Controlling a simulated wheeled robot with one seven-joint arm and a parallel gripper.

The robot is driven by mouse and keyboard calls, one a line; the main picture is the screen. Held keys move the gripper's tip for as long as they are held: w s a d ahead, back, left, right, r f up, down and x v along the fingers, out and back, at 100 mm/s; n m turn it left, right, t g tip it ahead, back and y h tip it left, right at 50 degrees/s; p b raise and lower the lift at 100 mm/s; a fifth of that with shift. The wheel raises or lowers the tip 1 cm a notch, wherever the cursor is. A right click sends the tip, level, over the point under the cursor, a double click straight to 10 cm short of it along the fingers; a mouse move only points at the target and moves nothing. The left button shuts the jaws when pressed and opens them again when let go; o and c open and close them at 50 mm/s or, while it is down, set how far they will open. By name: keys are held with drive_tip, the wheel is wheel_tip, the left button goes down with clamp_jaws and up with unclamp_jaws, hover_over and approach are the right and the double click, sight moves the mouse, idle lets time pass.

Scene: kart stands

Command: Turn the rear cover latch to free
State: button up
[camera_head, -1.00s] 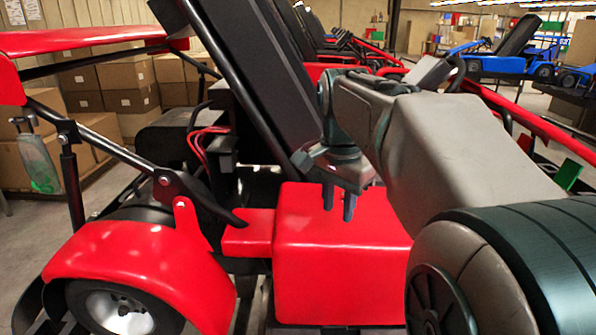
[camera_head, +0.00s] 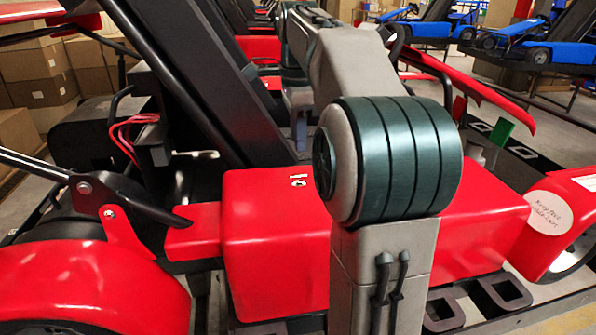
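The red cover (camera_head: 265,235) is a boxy panel on the kart, in the middle of the head view. A small pale metal piece (camera_head: 298,180), which looks like the latch, sits on its top near the back edge. Its exact turn is too small to tell. My gripper (camera_head: 301,130) is above and behind this piece, apart from it. It points down and is partly hidden by my own arm. Its finger spacing cannot be made out, and nothing is seen held in it.
A black slanted seat back (camera_head: 200,85) rises just left of my gripper. A red fender (camera_head: 95,290) with a black lever (camera_head: 120,193) is at left. Another red fender with a white handwritten label (camera_head: 547,212) is at right. Cardboard boxes (camera_head: 40,75) and blue karts (camera_head: 540,42) stand behind.

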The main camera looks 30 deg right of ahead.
sight(298, 175)
wheel_tip(298, 175, down, 8)
drive_tip(key=shift+f+b, duration=0.2)
drive_tip(key=shift+b, duration=0.15)
clamp_jaws()
